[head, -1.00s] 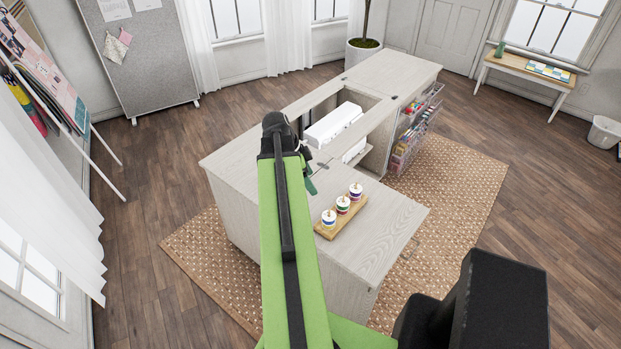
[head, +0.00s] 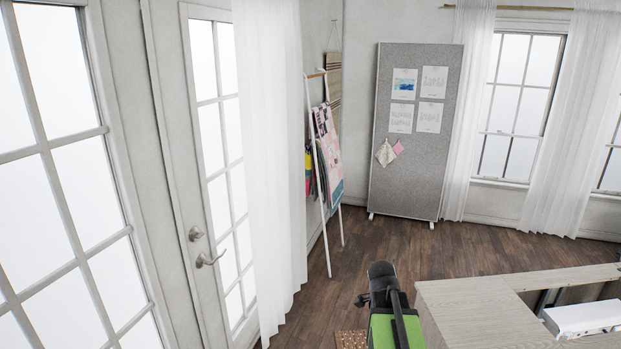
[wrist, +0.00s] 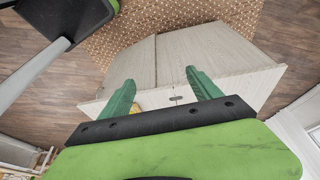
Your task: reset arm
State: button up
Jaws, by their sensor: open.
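My arm shows in the head view at the bottom, with its black joint and green link just left of the pale wooden sewing cabinet (head: 465,300). The gripper fingers cannot be made out there. In the wrist view my gripper (wrist: 162,90) has two green fingers spread wide apart with nothing held between them. The pale cabinet (wrist: 205,55) lies beyond and below the fingers. A small yellowish object (wrist: 137,107) shows beside the left finger, mostly hidden.
White glazed doors (head: 190,200) and a sheer curtain (head: 268,150) stand on the left. A fabric rack (head: 325,160) and a grey pinboard (head: 415,170) stand at the back. Wood floor (head: 350,245) is clear before them. A woven rug (wrist: 125,25) lies by the cabinet.

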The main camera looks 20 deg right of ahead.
jog(key=w+a+f+n+y, duration=0.1)
jog(key=a+n, duration=0.9)
jog(key=a, duration=0.4)
jog(key=w+a+f+n+t+y+b, duration=0.1)
jog(key=w+a+f+n+y, duration=0.1)
jog(key=a+n, duration=0.9)
jog(key=a, duration=0.3)
jog(key=shift+w+a+f+b, duration=0.15)
jog(key=shift+w+a+b, duration=0.15)
